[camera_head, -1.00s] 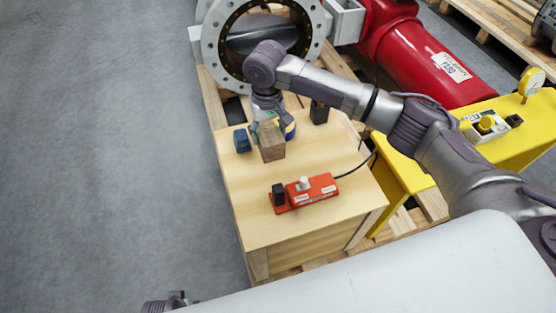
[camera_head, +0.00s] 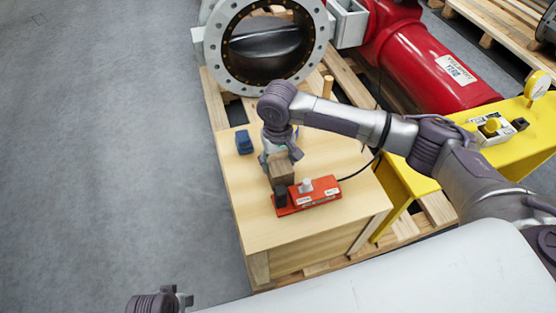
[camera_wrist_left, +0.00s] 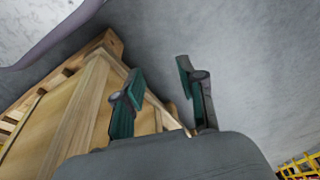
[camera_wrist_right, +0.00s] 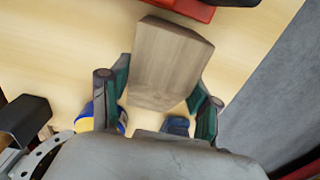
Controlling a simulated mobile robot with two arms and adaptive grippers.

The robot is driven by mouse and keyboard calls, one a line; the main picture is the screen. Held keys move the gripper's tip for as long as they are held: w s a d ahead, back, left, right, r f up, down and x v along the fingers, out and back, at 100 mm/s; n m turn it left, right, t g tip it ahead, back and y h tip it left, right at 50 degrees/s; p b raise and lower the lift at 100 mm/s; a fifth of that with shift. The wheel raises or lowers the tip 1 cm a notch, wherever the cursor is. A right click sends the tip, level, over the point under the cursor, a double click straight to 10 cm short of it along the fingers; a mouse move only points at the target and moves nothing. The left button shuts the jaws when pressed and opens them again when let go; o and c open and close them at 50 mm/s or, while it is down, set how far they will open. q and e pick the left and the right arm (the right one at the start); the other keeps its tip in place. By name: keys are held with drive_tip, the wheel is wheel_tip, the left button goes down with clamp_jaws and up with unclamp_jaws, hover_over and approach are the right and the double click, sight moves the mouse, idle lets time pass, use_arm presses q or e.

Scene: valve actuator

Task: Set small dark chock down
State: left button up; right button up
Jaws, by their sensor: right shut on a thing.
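The small chock (camera_head: 282,172) is a brown wooden block, darker than the table. My right gripper (camera_head: 279,156) is shut on it and points down over the wooden table (camera_head: 252,215). In the right wrist view the chock (camera_wrist_right: 168,62) sits between both fingers, its far end towards the red box. In the head view it is just behind the red box's left end; I cannot tell whether it touches the tabletop. My left gripper (camera_wrist_left: 160,80) is open and empty in the left wrist view, away from the table's wooden side.
A red box (camera_head: 312,194) with a black block (camera_head: 280,196) at its left end and a cable is close by. A blue block (camera_head: 244,142) stands behind left. The right wrist view shows a blue-yellow object (camera_wrist_right: 108,112) and a dark block (camera_wrist_right: 24,120). The table's front left is clear.

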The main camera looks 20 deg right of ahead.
drive_tip(key=o, duration=1.3)
drive_tip(key=shift+o, duration=0.2)
